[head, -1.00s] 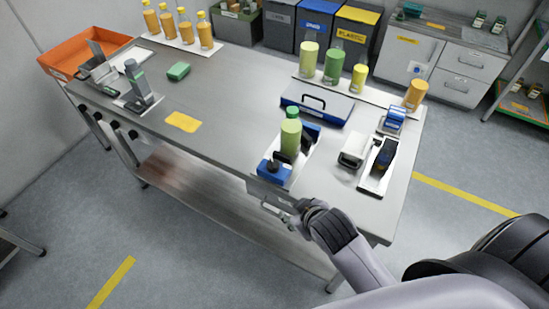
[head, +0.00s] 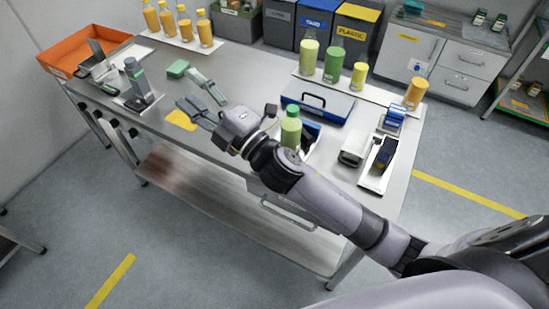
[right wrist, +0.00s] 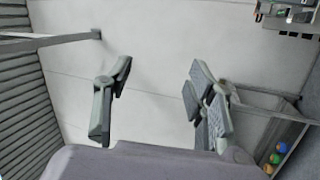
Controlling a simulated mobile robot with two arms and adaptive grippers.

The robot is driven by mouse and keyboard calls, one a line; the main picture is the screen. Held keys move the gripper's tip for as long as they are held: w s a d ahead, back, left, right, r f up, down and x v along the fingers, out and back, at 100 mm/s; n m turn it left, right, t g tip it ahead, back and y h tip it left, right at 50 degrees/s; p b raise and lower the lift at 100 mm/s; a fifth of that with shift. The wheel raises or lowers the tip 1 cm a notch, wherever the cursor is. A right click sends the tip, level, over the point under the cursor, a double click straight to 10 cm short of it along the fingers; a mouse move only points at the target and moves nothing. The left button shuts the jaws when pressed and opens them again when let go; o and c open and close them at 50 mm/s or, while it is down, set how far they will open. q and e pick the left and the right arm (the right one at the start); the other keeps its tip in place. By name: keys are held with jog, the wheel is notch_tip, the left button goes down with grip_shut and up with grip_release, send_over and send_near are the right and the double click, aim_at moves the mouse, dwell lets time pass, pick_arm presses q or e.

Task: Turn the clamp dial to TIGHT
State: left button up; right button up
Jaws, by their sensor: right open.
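A green-capped bottle (head: 291,130) of light green liquid stands in the clamp station at the table's right front. The blue block with its dark dial at the station's front is hidden behind my right arm, so I cannot read the dial's setting. My right gripper (head: 187,87) is open and empty, fingers pointing left over the middle of the table, left of the bottle. In the right wrist view its two fingers (right wrist: 162,82) are spread wide with nothing between them. My left gripper is not in view.
A blue case (head: 318,102) lies behind the bottle. A white device (head: 355,149) and a tray (head: 373,184) with a dark blue tool lie to its right. A yellow cloth (head: 178,122), a green sponge (head: 178,69) and an upright grey device (head: 137,85) are at left.

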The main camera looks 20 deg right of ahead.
jog(key=s+a+r+n+g+y, duration=0.25)
jog(key=a+n+g+y, duration=0.3)
jog(key=n, duration=0.35)
jog(key=s+a+r+n+g+y, duration=0.2)
jog(key=s+a+n+g+y, duration=0.3)
jog(key=n, duration=0.4)
jog(key=s+f+n+g+h, duration=0.3)
jog(key=f+n+g+h, duration=0.35)
jog(key=n+g, duration=0.4)
jog(key=w+d+f+n+t+h, duration=0.1)
jog(key=w+d+f+n+h, duration=0.35)
jog(key=d+f+h, duration=0.45)
jog(key=w+d+r+n+t+h, duration=0.1)
jog(key=w+d+h, duration=0.15)
jog(key=d, duration=0.65)
jog(key=w+d+r+h, duration=0.15)
jog(key=d+h, duration=0.25)
jog(key=d, duration=0.4)
notch_tip(320, 180, down, 15)
jog(key=p, duration=0.5)
jog(key=shift+f+p, duration=0.1)
jog(key=shift+p, duration=0.25)
jog(key=shift+f, duration=1.3)
